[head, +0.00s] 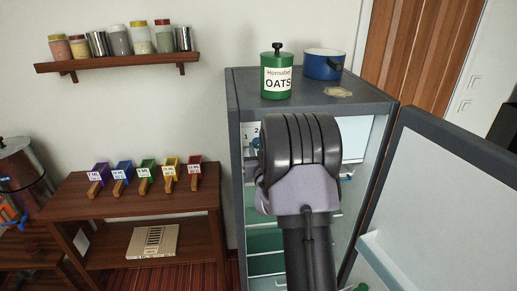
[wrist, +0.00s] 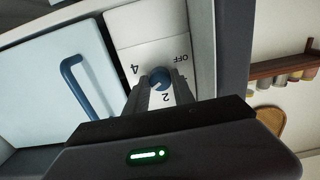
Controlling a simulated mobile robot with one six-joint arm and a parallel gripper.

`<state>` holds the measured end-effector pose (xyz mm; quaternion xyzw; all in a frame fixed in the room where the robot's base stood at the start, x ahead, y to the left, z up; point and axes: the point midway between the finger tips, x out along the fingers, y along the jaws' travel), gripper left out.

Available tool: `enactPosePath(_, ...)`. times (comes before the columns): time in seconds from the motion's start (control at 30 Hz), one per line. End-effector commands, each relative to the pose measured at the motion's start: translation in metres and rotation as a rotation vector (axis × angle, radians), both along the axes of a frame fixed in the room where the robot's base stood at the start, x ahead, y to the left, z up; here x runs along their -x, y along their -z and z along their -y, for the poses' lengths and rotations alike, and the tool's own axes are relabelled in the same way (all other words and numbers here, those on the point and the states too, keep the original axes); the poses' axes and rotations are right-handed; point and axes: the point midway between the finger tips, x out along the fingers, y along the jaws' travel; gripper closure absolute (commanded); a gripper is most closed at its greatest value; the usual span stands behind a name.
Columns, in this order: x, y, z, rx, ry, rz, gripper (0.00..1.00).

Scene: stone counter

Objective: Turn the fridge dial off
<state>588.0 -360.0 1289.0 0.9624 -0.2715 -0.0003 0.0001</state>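The fridge (head: 385,110) stands open. Its blue round dial (wrist: 160,77) is on a white panel inside, marked OFF, 4 and 2 in the wrist view. OFF is at the panel's upper right, 4 at the left and 2 below the dial. Which mark the dial points at is not clear. My gripper (wrist: 161,80) has one dark finger on each side of the dial, with the tips at its edges. I cannot tell whether they press on it. In the head view my arm hides the dial and fingertips.
The fridge door (head: 440,200) is swung open at the right. A green oats canister (head: 276,88) and a blue pot (head: 322,66) stand on the fridge top. A white inner compartment door with a blue handle (wrist: 80,88) is left of the dial panel in the wrist view.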

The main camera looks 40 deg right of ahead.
Motion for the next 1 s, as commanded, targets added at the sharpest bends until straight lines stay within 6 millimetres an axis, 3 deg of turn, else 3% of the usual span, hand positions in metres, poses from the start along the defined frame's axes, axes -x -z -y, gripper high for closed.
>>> enactPosePath(0.43, 0.0001, 0.0039, 0.0003, 0.090, 0.001, -0.050, 1.00)
enactPosePath(1.0, 0.0005, 0.0045, 0.0009, 0.530, 0.002, -0.319, 1.00)
